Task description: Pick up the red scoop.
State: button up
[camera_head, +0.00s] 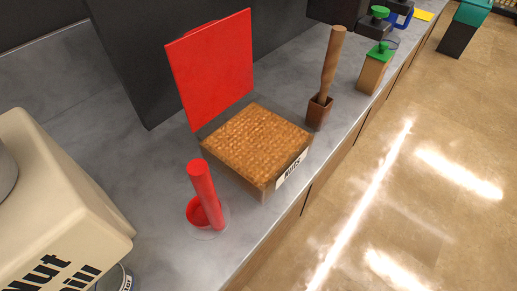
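The red scoop (205,190) is on the grey counter, left of the middle of the head view. Its thick red handle sticks up and leans a little to the left. Its round red bowl end (196,211) is low, within what looks like a clear round rim or dish. The scoop stands just in front of and to the left of a box of nuts. My gripper is not in view.
The brown box (256,146) has a label on its side. A red panel (212,66) stands behind it. A wooden-handled tool (331,68) stands in a brown holder to the right. A cream machine (52,215) fills the left.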

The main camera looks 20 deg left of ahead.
aim_at(198, 192)
jog(key=k+u, duration=0.1)
jog(key=u, duration=0.35)
jog(key=k+j+u, duration=0.1)
jog(key=u, duration=0.35)
jog(key=j+u, duration=0.2)
jog(key=u, duration=0.25)
jog(key=k, duration=0.05)
